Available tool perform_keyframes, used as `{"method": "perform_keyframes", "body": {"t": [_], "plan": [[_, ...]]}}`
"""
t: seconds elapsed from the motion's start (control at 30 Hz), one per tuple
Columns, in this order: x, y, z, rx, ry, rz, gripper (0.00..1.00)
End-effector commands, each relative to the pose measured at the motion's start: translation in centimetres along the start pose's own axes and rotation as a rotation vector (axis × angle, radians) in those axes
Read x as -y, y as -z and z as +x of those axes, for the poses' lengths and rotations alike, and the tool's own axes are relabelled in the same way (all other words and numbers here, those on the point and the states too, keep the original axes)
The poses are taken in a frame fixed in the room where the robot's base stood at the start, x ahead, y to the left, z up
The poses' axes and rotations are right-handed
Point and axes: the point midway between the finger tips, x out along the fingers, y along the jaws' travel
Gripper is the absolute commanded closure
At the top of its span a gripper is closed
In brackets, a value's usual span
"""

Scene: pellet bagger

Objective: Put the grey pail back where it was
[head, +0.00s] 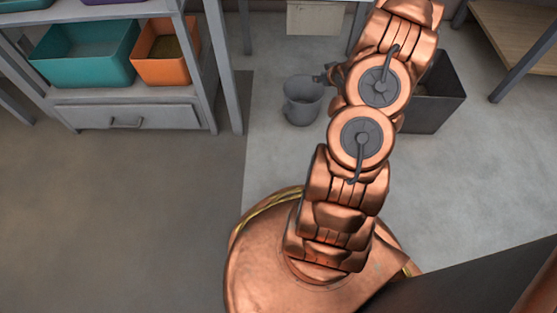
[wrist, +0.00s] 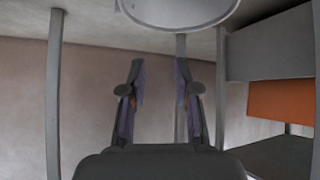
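The grey pail (head: 303,101) stands upright on the pale floor in the head view, just left of my arm. Part of its round shape (wrist: 180,10) also shows at the top edge of the wrist view, which looks upside down. My gripper (head: 329,74) is beside the pail's upper right in the head view, partly hidden by my arm. In the wrist view my gripper (wrist: 160,78) has its two fingers apart with nothing between them. The pail lies outside the finger gap there.
A dark open bin (head: 437,95) stands right of my arm. A grey shelf unit at left has a drawer (head: 127,116), a teal bin (head: 80,57) and an orange bin (head: 165,70). A pale box (head: 314,18) is at the back. Floor at lower left is clear.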

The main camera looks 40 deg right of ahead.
Motion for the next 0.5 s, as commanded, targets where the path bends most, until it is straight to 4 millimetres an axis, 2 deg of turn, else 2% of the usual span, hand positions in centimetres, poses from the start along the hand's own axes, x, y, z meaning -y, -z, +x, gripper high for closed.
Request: {"method": "perform_keyframes", "body": {"t": [0.03,0.13,0.33,0.5], "plan": [[1.0,1.3,-0.6,0.027,-0.007,-0.020,0.69],[2.8,2.6,-1.9,0.096,-0.022,-0.042,0.69],[7.0,4.4,-5.5,0.233,-0.044,-0.078,0.69],[10.8,5.4,-9.4,0.341,-0.060,-0.101,0.69]]}}
